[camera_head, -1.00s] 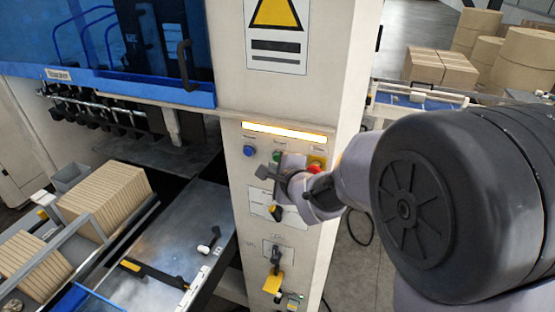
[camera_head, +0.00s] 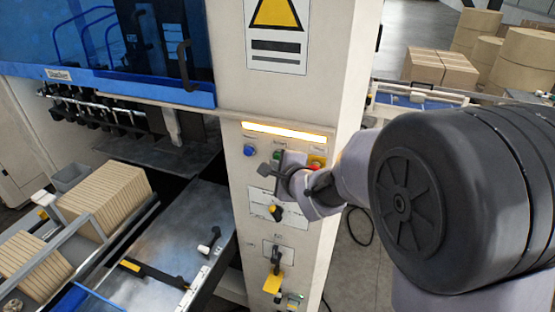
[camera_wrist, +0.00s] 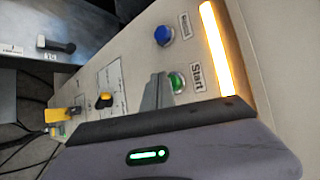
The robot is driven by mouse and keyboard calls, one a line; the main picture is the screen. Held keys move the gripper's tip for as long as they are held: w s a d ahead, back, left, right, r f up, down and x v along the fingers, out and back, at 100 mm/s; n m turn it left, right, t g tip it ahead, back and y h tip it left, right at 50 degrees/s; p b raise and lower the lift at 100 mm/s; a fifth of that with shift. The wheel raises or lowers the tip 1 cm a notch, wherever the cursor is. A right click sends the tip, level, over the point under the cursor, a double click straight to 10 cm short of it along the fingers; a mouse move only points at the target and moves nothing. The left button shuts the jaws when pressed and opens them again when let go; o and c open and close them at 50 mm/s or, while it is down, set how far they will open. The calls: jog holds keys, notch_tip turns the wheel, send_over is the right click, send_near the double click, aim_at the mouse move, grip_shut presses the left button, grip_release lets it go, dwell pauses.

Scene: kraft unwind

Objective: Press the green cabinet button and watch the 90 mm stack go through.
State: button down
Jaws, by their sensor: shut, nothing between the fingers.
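The green button (camera_wrist: 177,82), labelled "Start", is on the cream cabinet face. In the head view its green edge (camera_head: 277,155) shows just behind my gripper. My gripper (camera_head: 268,170) is shut and empty, held close to the cabinet front. In the wrist view its grey fingers (camera_wrist: 157,92) are beside the green button and overlap its edge; I cannot tell if they touch it. Two rows of upright brown board (camera_head: 105,195) stand on the machine's infeed at the left. I cannot tell which is the 90 mm stack.
A blue button (camera_head: 250,150) is left of the green one, and a red button (camera_head: 316,163) on yellow is right of it, partly hidden. A lit orange bar (camera_head: 284,132) is above. A yellow-black knob (camera_head: 275,211) and a yellow-tagged switch (camera_head: 273,280) are below.

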jog(key=shift+w+d, duration=0.15)
jog(key=shift+w, duration=0.35)
dwell(0.6)
jog(key=shift+s, duration=0.15)
jog(key=shift+s+a+b, duration=0.3)
jog(key=shift+s+b, duration=0.25)
jog(key=shift+s, duration=0.2)
jog(key=shift+s+a+b, duration=0.3)
jog(key=shift+s+b, duration=0.25)
jog(key=shift+s, duration=0.25)
jog(key=shift+s+a+b, duration=0.25)
jog(key=shift+s+b, duration=0.35)
jog(key=shift+s, duration=0.15)
jog(key=shift+s+a+b, duration=0.3)
jog(key=shift+s+b, duration=0.25)
jog(key=shift+s, duration=0.25)
